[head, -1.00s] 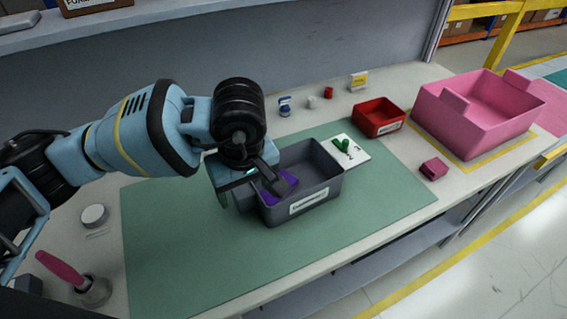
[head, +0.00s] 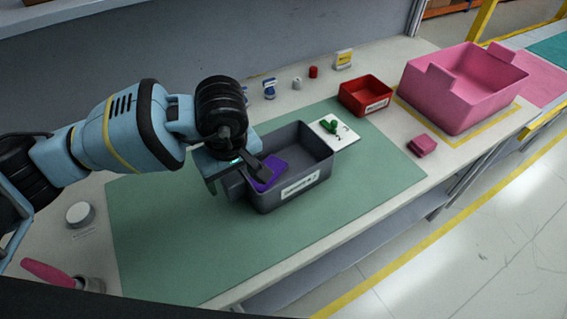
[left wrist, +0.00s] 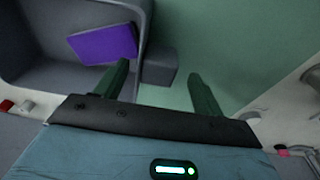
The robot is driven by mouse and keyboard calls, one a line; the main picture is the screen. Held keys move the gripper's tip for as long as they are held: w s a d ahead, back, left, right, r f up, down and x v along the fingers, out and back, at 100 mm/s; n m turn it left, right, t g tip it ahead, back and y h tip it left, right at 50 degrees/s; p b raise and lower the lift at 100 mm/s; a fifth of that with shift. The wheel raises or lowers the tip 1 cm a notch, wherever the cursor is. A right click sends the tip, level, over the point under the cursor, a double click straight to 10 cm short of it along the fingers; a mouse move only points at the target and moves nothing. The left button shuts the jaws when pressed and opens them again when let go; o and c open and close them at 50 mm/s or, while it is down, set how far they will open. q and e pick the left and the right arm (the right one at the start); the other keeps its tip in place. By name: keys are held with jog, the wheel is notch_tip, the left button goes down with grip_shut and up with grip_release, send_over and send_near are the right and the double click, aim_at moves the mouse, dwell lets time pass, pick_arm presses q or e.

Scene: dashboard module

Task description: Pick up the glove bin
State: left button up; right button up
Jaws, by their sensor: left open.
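The glove bin appears to be the open grey bin (head: 318,160) with a white label on its front, standing on the green mat. A flat purple item (head: 270,172) lies inside it. My left gripper (head: 237,184) is open at the bin's left end, one finger over the inside and the other outside. In the left wrist view, a grey block (left wrist: 158,68) on the bin's wall lies between the spread finger tips; contact cannot be told. The purple item (left wrist: 104,44) shows there too. My right gripper is out of view.
A white card with a green item (head: 333,131) lies behind the bin. A red bin (head: 366,96) and a large pink bin (head: 465,85) stand to the right, with a small pink block (head: 422,145). The front of the green mat (head: 180,255) is clear.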

aim_at(233, 178)
pick_arm(q)
jog(key=f, duration=0.2)
jog(key=w+f, duration=0.1)
jog(key=f, duration=0.1)
jog(key=shift+a, duration=0.15)
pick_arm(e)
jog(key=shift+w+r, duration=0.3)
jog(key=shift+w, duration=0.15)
pick_arm(q)
jog(key=shift+r, duration=0.1)
jog(key=c, duration=1.4)
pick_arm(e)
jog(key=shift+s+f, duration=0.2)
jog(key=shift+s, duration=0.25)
pick_arm(q)
jog(key=shift+r, duration=0.1)
